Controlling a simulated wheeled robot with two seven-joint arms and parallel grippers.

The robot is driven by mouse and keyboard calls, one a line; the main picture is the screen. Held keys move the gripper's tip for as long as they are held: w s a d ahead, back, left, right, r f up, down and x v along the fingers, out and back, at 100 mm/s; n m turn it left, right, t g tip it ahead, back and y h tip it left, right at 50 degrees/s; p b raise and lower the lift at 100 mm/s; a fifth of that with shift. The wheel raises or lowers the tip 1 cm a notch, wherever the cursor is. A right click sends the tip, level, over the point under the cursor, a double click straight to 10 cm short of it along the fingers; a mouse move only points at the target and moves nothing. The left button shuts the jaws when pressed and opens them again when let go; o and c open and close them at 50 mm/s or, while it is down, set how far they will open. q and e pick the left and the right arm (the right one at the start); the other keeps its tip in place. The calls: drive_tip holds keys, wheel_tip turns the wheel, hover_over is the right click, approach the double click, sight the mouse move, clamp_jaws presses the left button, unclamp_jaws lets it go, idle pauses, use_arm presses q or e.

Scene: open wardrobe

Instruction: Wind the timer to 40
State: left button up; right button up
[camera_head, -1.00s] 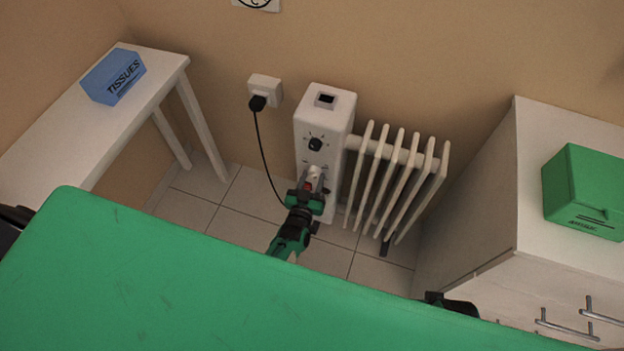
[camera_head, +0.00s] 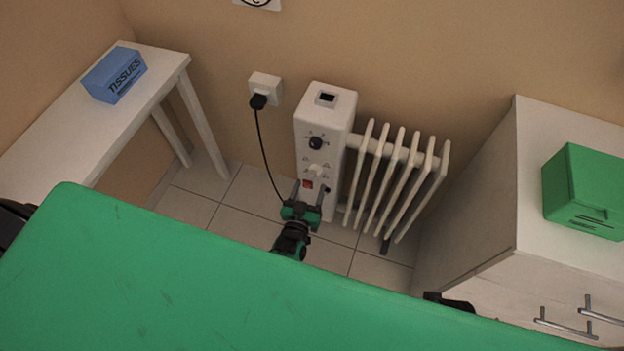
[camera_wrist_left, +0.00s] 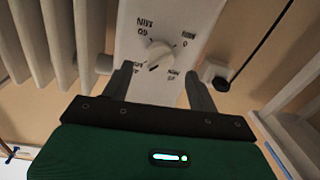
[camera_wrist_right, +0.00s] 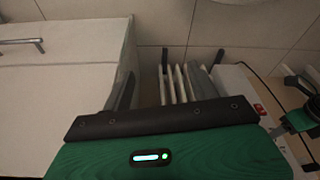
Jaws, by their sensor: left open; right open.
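The white heater unit (camera_head: 325,115) stands against the wall. Its front has a dark dial (camera_head: 316,143), a white knob (camera_head: 316,170) below it and a red switch (camera_head: 307,184) lower down. My right gripper (camera_wrist_right: 160,82) is open and empty.
Radiator fins (camera_head: 398,185) stand right of the heater unit. A black cord (camera_head: 263,150) hangs from the wall socket (camera_head: 265,85). A green bed-like surface (camera_head: 200,290) fills the foreground. A white table (camera_head: 65,120) stands left and a white cabinet (camera_head: 560,135) right.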

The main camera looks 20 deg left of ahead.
use_arm(q)
drive_tip(key=s, duration=0.9)
drive_tip(key=shift+s+d, duration=0.2)
drive_tip(key=shift+s, duration=0.1)
use_arm(e)
drive_tip(key=shift+f, duration=0.55)
drive_tip(key=shift+a+r, duration=0.1)
drive_tip(key=shift+r, duration=0.05)
